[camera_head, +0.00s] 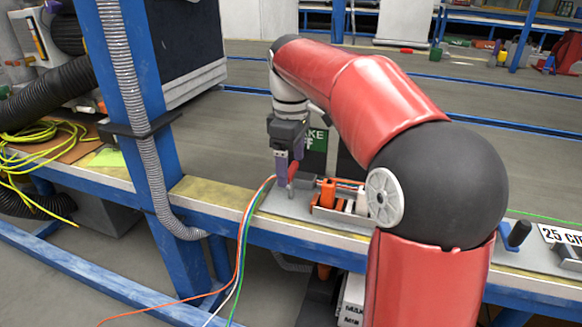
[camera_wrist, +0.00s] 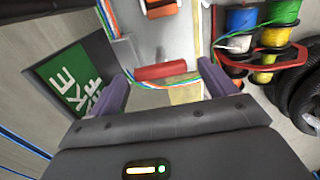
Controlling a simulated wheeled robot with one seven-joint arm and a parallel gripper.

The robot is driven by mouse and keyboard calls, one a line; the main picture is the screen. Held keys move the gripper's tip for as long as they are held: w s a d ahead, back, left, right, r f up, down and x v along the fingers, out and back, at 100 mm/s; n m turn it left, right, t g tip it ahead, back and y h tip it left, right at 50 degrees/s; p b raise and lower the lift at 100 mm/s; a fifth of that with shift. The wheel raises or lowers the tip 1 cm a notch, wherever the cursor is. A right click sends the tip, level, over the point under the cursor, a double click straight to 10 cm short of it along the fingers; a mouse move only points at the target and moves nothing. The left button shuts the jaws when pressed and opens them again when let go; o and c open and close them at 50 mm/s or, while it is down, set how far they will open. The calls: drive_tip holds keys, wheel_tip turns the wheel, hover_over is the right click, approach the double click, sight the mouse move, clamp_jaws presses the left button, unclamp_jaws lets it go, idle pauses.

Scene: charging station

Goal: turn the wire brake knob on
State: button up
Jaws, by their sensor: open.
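A red cylindrical handle, which looks like the wire brake knob (camera_wrist: 160,71), lies crosswise between the fingertips of my gripper (camera_wrist: 167,83) in the wrist view. My gripper is open, with one purple finger on each side and a gap to the handle's ends. In the head view the red knob (camera_head: 292,172) shows beside the purple fingers of my gripper (camera_head: 286,168), which points down over the bench edge. I cannot tell whether any finger touches it. A green sign (camera_wrist: 72,84), its lettering partly hidden, stands left of the gripper; it also shows in the head view (camera_head: 317,139).
Coloured wires (camera_head: 243,232) run over the bench edge close to the knob. An orange and white device (camera_head: 330,195) sits just right of it. Wire spools (camera_wrist: 240,20) and a red frame (camera_wrist: 285,62) lie to the right. A blue post (camera_head: 125,80) stands left.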

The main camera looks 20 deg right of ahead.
drive_tip(key=shift+f, duration=0.25)
drive_tip(key=c, duration=1)
